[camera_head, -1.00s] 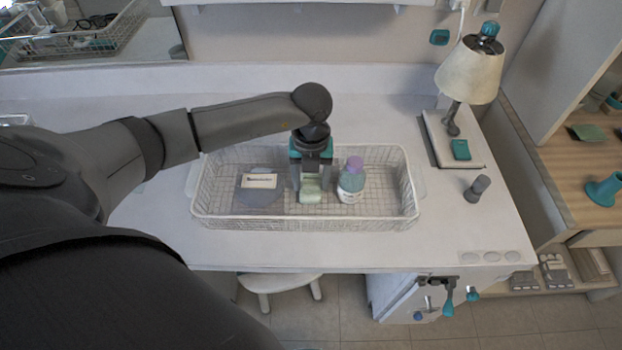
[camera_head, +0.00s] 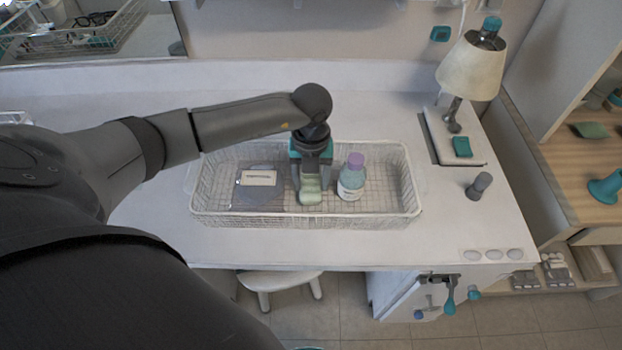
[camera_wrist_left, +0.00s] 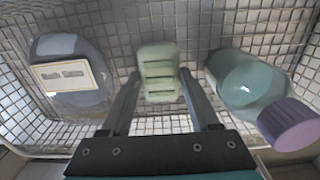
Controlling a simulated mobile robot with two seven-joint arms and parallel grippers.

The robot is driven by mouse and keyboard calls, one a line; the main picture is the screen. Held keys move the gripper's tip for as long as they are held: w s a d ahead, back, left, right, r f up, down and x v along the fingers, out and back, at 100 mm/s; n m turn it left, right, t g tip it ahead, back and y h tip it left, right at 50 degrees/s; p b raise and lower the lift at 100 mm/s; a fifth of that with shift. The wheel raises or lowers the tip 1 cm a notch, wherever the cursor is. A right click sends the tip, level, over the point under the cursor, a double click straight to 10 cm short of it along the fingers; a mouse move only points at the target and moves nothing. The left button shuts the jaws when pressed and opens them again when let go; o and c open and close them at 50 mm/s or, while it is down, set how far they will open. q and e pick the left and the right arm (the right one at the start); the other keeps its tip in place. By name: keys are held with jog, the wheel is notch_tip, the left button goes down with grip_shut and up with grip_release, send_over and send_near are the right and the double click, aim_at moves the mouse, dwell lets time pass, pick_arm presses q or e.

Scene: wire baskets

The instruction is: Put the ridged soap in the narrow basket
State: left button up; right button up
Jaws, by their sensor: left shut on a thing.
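The ridged soap (camera_head: 311,194), a pale green bar, is in a long white wire basket (camera_head: 205,213). In the left wrist view, the soap (camera_wrist_left: 159,72) shows its raised ridges between my fingertips. My left gripper (camera_head: 310,187) reaches down into this basket and is shut on the soap. I cannot tell whether the soap still touches the basket floor. Part of another white wire basket (camera_head: 16,118) shows at the left edge, mostly hidden by my arm. I cannot tell which basket is the narrow one. My right gripper is not in view.
A bottle with a purple cap (camera_head: 351,181) stands close right of my gripper. A bluish-grey labelled container (camera_head: 259,193) lies to its left. A lamp (camera_head: 470,68) and a small grey cylinder (camera_head: 479,185) stand to the right. The counter (camera_head: 150,218) is clear left of the basket.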

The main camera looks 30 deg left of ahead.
pick_arm(q)
jog(key=o, duration=1.5)
jog(key=shift+r, duration=0.2)
jog(key=shift+r+p, duration=3.95)
jog(key=shift+r, duration=0.4)
notch_tip(320, 180, up, 15)
jog(key=shift+r, duration=0.1)
jog(key=shift+s, duration=0.15)
